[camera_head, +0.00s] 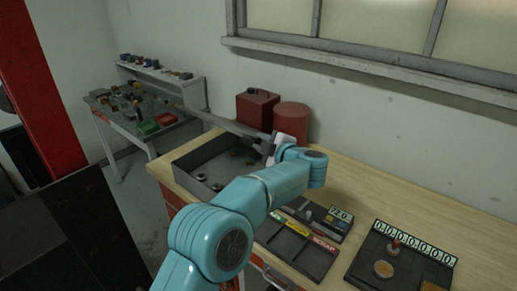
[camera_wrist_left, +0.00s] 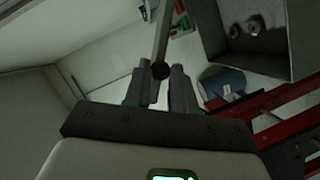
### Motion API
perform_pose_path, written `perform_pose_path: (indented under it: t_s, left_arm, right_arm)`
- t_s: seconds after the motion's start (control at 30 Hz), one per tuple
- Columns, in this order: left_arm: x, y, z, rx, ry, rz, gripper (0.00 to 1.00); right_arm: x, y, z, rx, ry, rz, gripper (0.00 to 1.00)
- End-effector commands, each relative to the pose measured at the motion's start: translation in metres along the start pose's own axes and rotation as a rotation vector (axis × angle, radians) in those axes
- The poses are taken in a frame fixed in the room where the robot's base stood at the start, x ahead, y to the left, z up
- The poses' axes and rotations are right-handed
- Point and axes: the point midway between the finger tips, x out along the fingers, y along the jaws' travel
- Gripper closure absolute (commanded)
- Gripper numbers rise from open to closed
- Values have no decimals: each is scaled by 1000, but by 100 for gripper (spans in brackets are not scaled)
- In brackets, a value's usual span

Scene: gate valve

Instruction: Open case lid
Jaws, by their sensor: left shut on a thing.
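The grey case (camera_head: 184,176) stands on the wooden workbench, with its inside and several small round metal parts showing. It also shows in the left wrist view (camera_wrist_left: 290,25). Its lid (camera_head: 222,121) appears as a thin grey slab, raised and seen nearly edge-on above the case's back side. My left gripper (camera_head: 266,146) is at the lid's right end. In the left wrist view, the fingers (camera_wrist_left: 160,88) are either side of a thin grey bar with a dark round end, which looks like the lid's edge or handle. My forearm hides the case's right front part. My right gripper is out of view.
A red box (camera_head: 257,108) and red canister (camera_head: 291,121) stand behind the case, close to my gripper. A labelled tray (camera_head: 297,247) and a counter panel (camera_head: 400,262) lie at the right. A cluttered side table (camera_head: 130,110) stands at the back left.

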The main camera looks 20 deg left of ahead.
Motion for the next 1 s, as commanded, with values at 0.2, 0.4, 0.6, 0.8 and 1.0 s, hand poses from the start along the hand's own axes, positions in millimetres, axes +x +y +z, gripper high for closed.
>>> perform_pose_path:
  t_s: [0.2, 0.4, 0.6, 0.8, 1.0]
  left_arm:
    - [0, 14, 0, 32, 2, -12, 100]
    - [0, 17, 0, 43, 2, -16, 100]
    - [0, 17, 0, 44, 2, -16, 100]
    - [0, 17, 0, 44, 1, -16, 50]
    - [0, 17, 0, 43, 1, -16, 50]
  right_arm:
    - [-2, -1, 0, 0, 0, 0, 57]
    - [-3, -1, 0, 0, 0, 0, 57]
    - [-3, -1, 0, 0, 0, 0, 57]
    - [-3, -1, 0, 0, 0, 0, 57]
    - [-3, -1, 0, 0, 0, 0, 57]
